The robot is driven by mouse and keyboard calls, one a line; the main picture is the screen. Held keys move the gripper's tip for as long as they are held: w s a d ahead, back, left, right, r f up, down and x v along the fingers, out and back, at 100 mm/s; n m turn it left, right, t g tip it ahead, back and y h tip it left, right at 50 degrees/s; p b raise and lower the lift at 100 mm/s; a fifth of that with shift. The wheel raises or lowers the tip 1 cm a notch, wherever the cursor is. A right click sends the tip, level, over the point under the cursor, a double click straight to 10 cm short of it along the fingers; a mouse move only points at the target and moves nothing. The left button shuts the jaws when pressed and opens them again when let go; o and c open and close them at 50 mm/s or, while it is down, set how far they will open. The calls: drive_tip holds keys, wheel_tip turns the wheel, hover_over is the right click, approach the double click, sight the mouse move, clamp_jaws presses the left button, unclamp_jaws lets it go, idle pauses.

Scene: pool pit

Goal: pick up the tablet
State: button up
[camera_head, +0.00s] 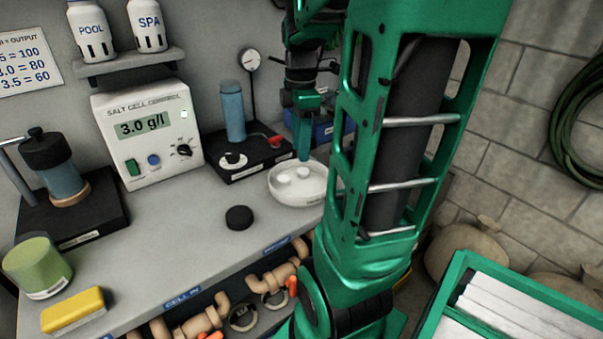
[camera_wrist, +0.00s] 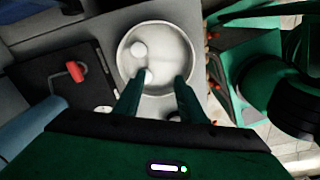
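A round white dish (camera_head: 285,196) stands on the grey bench and holds two small white tablets, one on the left (camera_head: 283,181) and one on the right (camera_head: 303,173). The wrist view shows the dish (camera_wrist: 188,50) with one tablet near its upper left (camera_wrist: 138,49) and another close to the left fingertip (camera_wrist: 146,76). My gripper (camera_head: 303,156) points down above the dish. In the wrist view my gripper (camera_wrist: 158,80) has its two fingers apart, with nothing seen held between them. Whether a fingertip touches a tablet I cannot tell.
A black stand with a blue cylinder (camera_head: 232,111) and a red-handled part is left of the dish. A black puck (camera_head: 239,217) lies in front. The salt cell control box (camera_head: 147,130) stands behind. A yellow sponge (camera_head: 72,309) and green jar (camera_head: 37,266) are far left.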

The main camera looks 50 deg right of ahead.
sight(303, 171)
drive_tip(key=w+d+n, duration=0.3)
drive_tip(key=d+n, duration=0.2)
drive_tip(key=shift+n, duration=0.3)
wheel_tip(303, 171, down, 10)
drive_tip(key=shift+a+f, duration=0.15)
drive_tip(key=shift+f, duration=0.05)
drive_tip(key=c, duration=0.8)
